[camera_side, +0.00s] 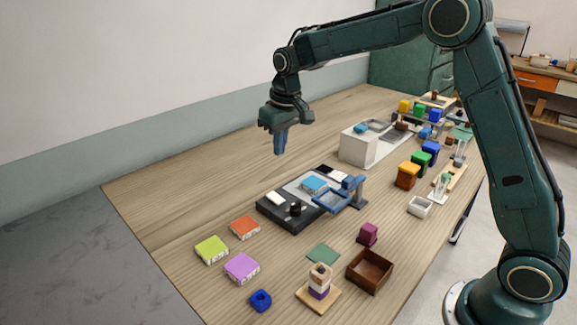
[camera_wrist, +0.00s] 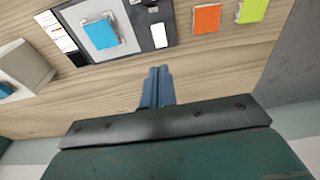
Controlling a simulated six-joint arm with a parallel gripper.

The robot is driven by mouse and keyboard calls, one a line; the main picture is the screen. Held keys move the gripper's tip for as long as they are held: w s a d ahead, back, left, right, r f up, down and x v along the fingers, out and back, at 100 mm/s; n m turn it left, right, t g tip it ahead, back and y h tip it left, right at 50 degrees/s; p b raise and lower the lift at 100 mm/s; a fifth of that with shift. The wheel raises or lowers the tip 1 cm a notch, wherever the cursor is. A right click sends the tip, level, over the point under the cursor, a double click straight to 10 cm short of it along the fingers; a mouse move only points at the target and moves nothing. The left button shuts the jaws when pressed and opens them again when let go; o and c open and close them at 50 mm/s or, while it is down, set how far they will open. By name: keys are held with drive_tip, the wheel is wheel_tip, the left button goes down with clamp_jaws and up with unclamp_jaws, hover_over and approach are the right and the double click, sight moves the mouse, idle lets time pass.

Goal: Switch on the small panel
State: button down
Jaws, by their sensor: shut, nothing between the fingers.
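The small panel is a dark, flat unit on the wooden table, in the middle of the side view (camera_side: 270,211) and at the top of the wrist view (camera_wrist: 140,18). It bears a white rocker-like switch (camera_side: 276,198), also in the wrist view (camera_wrist: 159,35), and a black knob (camera_side: 295,208). A blue square item (camera_side: 314,184) lies on its light grey plate, and shows in the wrist view (camera_wrist: 101,33). I cannot tell the switch's state. My gripper (camera_side: 280,150) is shut and empty, above the table behind the panel; its fingertips (camera_wrist: 159,72) point down, apart from the switch.
A blue bracket (camera_side: 335,200) reaches over the panel's right side. Lime (camera_side: 211,250), orange (camera_side: 244,228) and purple (camera_side: 242,268) blocks lie in front. A white box (camera_side: 368,148) stands behind right. A brown tray (camera_side: 370,270) is front right. The table's left back is clear.

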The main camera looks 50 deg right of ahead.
sight(272, 195)
drive_tip(key=shift+w+a, duration=0.1)
drive_tip(key=shift+w, duration=0.2)
drive_tip(key=shift+f, duration=0.15)
drive_tip(key=f, duration=0.4)
drive_tip(key=w+f, duration=0.1)
drive_tip(key=f, duration=0.4)
drive_tip(key=w+f, duration=0.1)
drive_tip(key=f, duration=0.3)
drive_tip(key=shift+w+f, duration=0.1)
drive_tip(key=shift+f, duration=0.15)
drive_tip(key=shift+w+f, duration=0.1)
drive_tip(key=shift+f, duration=0.1)
idle(0.5)
drive_tip(key=shift+s+r, duration=0.15)
drive_tip(key=shift+s, duration=0.65)
